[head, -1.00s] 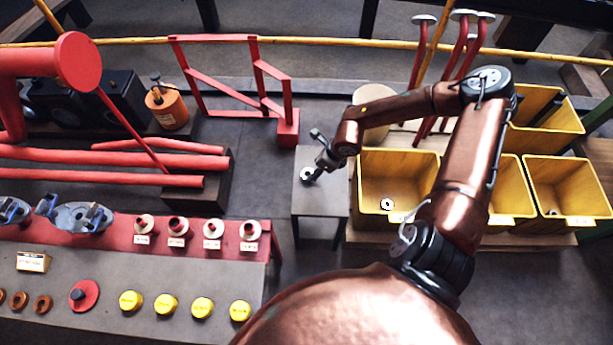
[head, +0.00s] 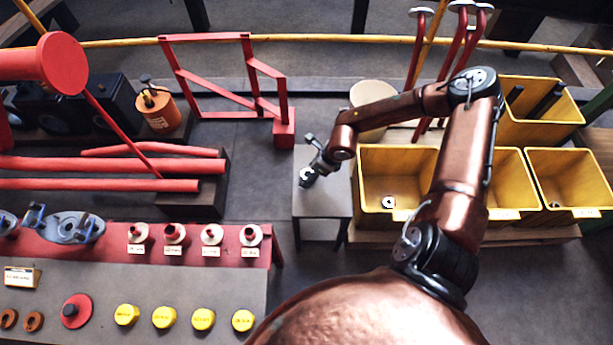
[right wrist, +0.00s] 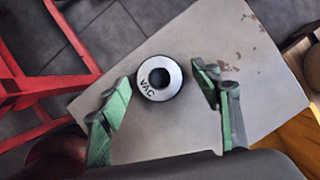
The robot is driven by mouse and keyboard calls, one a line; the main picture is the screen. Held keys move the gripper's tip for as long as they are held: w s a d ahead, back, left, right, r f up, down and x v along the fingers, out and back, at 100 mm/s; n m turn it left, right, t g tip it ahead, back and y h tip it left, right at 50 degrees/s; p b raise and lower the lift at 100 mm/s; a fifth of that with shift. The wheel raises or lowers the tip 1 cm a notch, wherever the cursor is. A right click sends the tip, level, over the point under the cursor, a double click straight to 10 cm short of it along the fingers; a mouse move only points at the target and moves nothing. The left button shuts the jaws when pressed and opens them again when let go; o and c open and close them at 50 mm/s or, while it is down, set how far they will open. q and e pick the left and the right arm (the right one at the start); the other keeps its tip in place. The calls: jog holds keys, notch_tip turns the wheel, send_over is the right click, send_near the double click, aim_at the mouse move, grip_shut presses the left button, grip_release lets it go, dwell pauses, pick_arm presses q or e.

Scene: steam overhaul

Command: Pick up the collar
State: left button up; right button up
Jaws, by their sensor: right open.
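A collar (right wrist: 159,78), a pale metal ring with a dark hole and the letters VAC, lies flat on a small grey table (head: 322,203). In the right wrist view it sits between the green fingertips of my right gripper (right wrist: 161,80), with a gap on both sides. My right gripper is open and empty. In the head view my right gripper (head: 309,180) is over the table's left part and mostly hides the collar. My left gripper is not in view.
Yellow bins (head: 395,165) stand right of the table; one holds a small ring (head: 388,202). A red frame (head: 283,128) stands behind. A bench (head: 150,260) with labelled red-and-white parts and yellow caps is at left.

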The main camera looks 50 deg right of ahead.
jog(key=shift+c, duration=0.3)
grip_shut()
dwell(0.4)
